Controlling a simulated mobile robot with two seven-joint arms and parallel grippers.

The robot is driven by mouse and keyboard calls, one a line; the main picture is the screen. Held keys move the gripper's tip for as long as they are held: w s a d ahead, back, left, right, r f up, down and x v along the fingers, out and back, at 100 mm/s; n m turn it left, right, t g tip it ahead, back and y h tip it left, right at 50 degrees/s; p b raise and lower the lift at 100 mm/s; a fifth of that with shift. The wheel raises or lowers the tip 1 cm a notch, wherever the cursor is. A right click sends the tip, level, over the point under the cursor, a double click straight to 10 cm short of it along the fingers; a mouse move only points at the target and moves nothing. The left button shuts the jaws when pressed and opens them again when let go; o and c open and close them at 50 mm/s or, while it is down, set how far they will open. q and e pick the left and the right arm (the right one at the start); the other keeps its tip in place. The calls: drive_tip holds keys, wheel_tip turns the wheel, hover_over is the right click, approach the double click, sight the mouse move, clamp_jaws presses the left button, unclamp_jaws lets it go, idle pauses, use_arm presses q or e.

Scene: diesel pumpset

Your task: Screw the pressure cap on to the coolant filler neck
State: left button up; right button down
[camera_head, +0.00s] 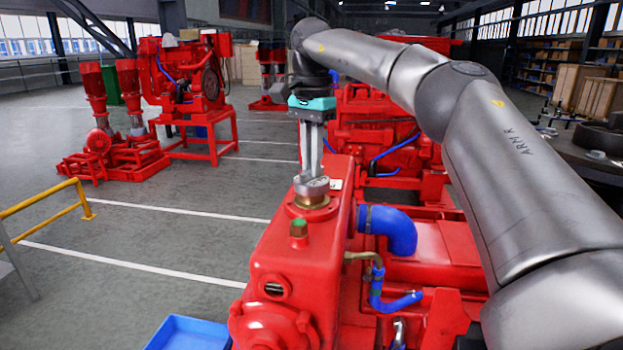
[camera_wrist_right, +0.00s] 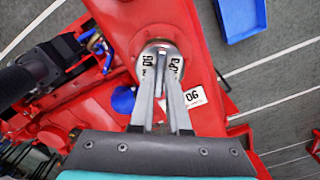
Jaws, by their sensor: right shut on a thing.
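The silver pressure cap (camera_head: 311,187) is held between the fingers of my right gripper (camera_head: 311,174), which comes down from above. The cap is directly over the brass coolant filler neck (camera_head: 312,201) on top of the red tank. It looks in contact with the neck or very close to it; I cannot tell if any thread is engaged. In the right wrist view my right gripper (camera_wrist_right: 162,72) is shut on the cap (camera_wrist_right: 150,50), whose lettered top shows around the fingers; the cap hides the neck there. My left gripper is not in view.
The red tank (camera_head: 285,255) carries a small brass fitting (camera_head: 298,229) in front of the neck. A blue hose (camera_head: 392,228) leaves its right side. A blue tray (camera_head: 188,334) sits low at the left. A yellow rail (camera_head: 50,205) stands far left. Space above the tank's left is clear.

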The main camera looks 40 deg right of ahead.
drive_tip(key=m+p, duration=0.1)
drive_tip(key=m, duration=0.2)
drive_tip(key=shift+m, duration=0.4)
drive_tip(key=m, duration=0.4)
drive_tip(key=shift+p, duration=0.4)
drive_tip(key=shift+m, duration=0.6)
drive_tip(key=shift+m, duration=0.9)
drive_tip(key=m, duration=0.4)
